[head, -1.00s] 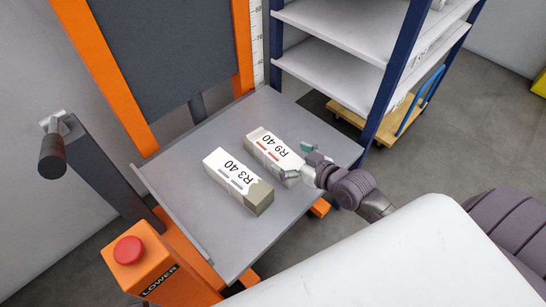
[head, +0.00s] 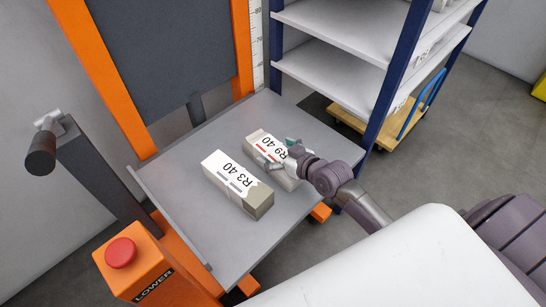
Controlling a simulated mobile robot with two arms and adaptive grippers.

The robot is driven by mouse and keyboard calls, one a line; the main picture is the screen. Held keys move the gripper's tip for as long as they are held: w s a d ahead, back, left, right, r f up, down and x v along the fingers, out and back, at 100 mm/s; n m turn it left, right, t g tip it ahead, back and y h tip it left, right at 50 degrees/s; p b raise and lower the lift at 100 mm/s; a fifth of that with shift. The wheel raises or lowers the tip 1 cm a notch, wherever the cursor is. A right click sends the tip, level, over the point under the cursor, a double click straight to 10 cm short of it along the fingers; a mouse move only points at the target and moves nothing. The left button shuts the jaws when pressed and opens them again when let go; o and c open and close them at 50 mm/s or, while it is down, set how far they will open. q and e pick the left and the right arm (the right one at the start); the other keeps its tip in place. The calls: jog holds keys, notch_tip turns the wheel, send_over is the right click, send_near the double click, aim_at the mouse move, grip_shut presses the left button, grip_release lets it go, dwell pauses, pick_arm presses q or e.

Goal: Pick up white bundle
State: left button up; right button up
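Two white box-shaped bundles lie side by side on a grey platform (head: 178,192). The left bundle (head: 226,172) is marked "R3 40" and has a grey-beige near end. The right bundle (head: 256,141) is marked "R9 40" and has beige at its far end. My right gripper (head: 279,152) is open over the right bundle, with its fingers spread across the top; the hand hides part of the near end. I cannot tell whether the fingers touch it. My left gripper is not in view.
The platform belongs to an orange lift frame (head: 110,85) with a red button (head: 121,252) on a "LOWER" box. A shelf rack with blue posts (head: 397,80) stands behind on the right. Bare platform surrounds the bundles.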

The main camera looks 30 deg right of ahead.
jog(key=c, duration=1.6)
jog(key=shift+w+r, duration=0.1)
jog(key=shift+r, duration=0.05)
jog(key=shift+c, duration=1)
jog(key=shift+r, duration=0.15)
